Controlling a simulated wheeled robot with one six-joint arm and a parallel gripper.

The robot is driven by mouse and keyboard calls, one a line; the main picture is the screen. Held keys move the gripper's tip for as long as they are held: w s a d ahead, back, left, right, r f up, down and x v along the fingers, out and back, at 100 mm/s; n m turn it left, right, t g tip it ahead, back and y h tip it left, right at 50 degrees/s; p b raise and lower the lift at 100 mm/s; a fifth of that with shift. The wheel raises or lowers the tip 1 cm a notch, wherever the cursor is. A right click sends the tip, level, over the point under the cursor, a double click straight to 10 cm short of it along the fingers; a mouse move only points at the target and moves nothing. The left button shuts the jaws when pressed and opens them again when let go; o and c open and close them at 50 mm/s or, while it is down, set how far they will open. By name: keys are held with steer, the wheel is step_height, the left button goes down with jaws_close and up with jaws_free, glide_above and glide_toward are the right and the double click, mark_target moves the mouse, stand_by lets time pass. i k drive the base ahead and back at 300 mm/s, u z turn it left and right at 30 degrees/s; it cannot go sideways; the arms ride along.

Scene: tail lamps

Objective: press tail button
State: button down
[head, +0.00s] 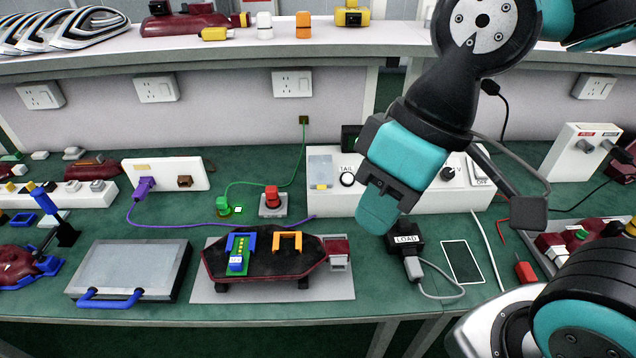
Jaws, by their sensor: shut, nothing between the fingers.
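The white control box (325,203) stands on the green bench, right of centre in the head view. The label "TAIL" shows on its front face, and just below it is the round black-rimmed tail button (347,180) with a pale centre. My gripper (377,212) hangs in front of the box, pointing down, to the right of and lower than the button in the picture. Its fingers are shut and empty. It covers the middle of the box. Whether it touches the box cannot be told. The button itself is not covered.
A black "LOAD" block (405,240) with a grey cable is just right of my fingertips. A red button (272,193) on a grey base stands left of the box. A dark lamp (262,266) with blue and orange clips lies on a grey plate (205,290) in front.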

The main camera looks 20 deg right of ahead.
mark_target(347, 178)
steer(key=u, duration=1.75)
steer(key=k, duration=0.4)
steer(key=z, duration=0.65)
